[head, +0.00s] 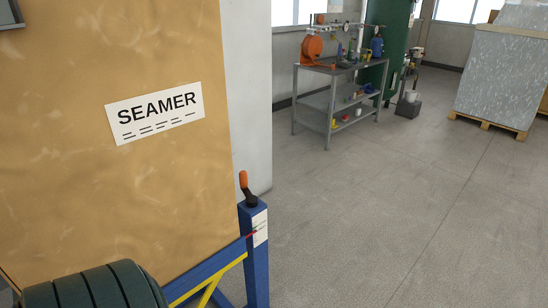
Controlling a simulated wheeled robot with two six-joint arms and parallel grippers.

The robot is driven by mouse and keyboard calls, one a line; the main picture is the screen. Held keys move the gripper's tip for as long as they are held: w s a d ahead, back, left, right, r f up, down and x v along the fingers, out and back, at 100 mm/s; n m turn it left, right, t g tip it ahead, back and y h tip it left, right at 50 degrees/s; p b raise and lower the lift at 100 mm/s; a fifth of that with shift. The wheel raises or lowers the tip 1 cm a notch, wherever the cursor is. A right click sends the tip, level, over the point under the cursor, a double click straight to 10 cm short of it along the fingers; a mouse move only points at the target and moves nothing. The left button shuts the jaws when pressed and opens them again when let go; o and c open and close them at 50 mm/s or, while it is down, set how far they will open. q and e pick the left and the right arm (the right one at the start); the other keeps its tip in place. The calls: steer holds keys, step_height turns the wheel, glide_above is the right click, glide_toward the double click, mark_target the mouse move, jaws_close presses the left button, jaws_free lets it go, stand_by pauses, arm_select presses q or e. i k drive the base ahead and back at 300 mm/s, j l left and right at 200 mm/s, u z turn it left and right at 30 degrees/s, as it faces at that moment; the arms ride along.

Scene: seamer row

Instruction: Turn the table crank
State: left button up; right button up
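The crank (247,189) has an upright orange handle on a black arm. It sits on top of a blue post (254,250) at the lower middle of the head view, beside the right edge of the tan panel. A white label and a small red pointer show on the post. Neither of my grippers is in view, and nothing touches the crank.
A tan panel with a SEAMER sign (154,113) fills the left. Blue and yellow bars and a dark green ribbed cylinder (97,289) lie below it. A grey workbench (335,100) and a palletised stack (502,75) stand farther back. The floor on the right is clear.

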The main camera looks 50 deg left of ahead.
mark_target(251, 200)
steer(key=i+u, duration=0.45)
steer(key=i+l+u, duration=0.3)
steer(key=i+u, duration=0.15)
steer(key=i+l+u, duration=0.45)
steer(key=i, duration=0.15)
